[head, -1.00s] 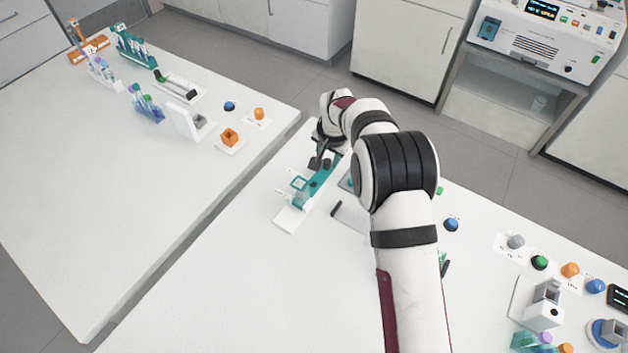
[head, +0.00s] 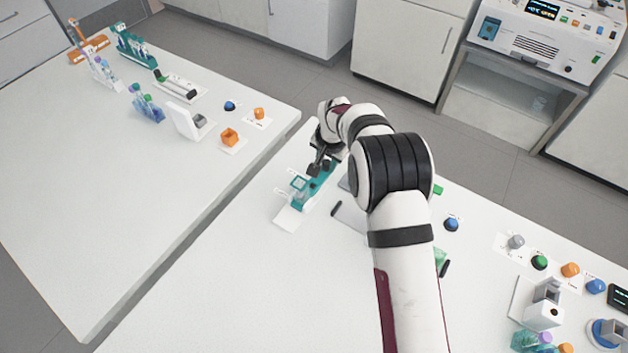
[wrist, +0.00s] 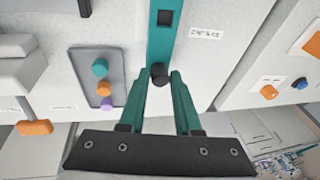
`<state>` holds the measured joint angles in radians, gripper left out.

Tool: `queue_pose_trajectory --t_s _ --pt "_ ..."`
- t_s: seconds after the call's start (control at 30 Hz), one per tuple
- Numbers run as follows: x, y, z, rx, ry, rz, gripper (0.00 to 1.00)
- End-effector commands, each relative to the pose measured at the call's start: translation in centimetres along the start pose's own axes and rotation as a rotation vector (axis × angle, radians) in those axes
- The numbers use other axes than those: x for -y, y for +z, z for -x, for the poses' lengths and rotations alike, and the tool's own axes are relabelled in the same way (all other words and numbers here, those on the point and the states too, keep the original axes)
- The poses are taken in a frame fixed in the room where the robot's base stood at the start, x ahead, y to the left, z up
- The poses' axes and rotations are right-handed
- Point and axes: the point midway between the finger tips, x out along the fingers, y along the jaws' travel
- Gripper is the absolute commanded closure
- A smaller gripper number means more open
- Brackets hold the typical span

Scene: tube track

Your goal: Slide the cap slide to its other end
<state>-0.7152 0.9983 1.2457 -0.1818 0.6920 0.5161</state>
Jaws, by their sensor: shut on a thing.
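The cap slide is a teal track (head: 318,187) on a white base near the table's left edge. In the wrist view the track (wrist: 165,25) runs up from between my fingers, with a dark square opening in it and a "CAP SLIDE" label beside it. My gripper (wrist: 160,78) is shut on a small black knob (wrist: 159,71) on the track, with its teal fingers on either side. In the head view my gripper (head: 319,169) is at the far part of the track. The knob's lower part is hidden.
A grey tray (wrist: 84,62) with teal, orange and purple caps lies beside the track. A black bar (head: 336,208) lies to its right. A second white table (head: 130,200) stands left across a gap.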

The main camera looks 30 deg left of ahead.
Motion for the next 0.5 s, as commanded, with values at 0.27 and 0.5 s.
queue_pose_trajectory --t_s 0.27,0.5 --pt "-0.1 1.7 0.4 0.002 0.004 -0.001 1.00" --pt "-0.1 3.1 0.7 0.003 0.005 -0.002 1.00"
